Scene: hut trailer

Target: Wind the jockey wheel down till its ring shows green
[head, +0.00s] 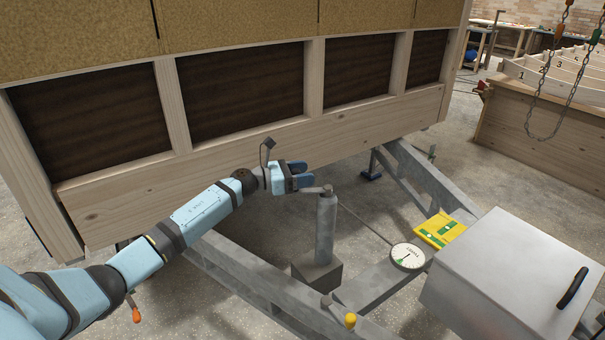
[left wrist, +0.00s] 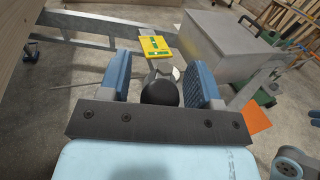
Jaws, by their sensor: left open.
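The jockey wheel's grey upright tube (head: 325,232) stands at the trailer's frame in the middle of the head view. A short crank arm (head: 313,191) runs left from its top to my left gripper (head: 302,175). In the left wrist view my left gripper (left wrist: 160,82) is open, with a blue finger on each side of a black round knob (left wrist: 160,94). I cannot tell whether either finger touches the knob. A white round dial (head: 407,256) with a green patch lies right of the tube. No coloured ring is clear on the tube; its wheel is hidden.
A yellow level plate (head: 441,229) with green vials sits beside a large grey metal box (head: 510,275). Sloping frame beams (head: 258,285) flank the tube. The wooden hut wall (head: 250,155) stands close behind my left arm. A yellow knob (head: 350,320) is in front.

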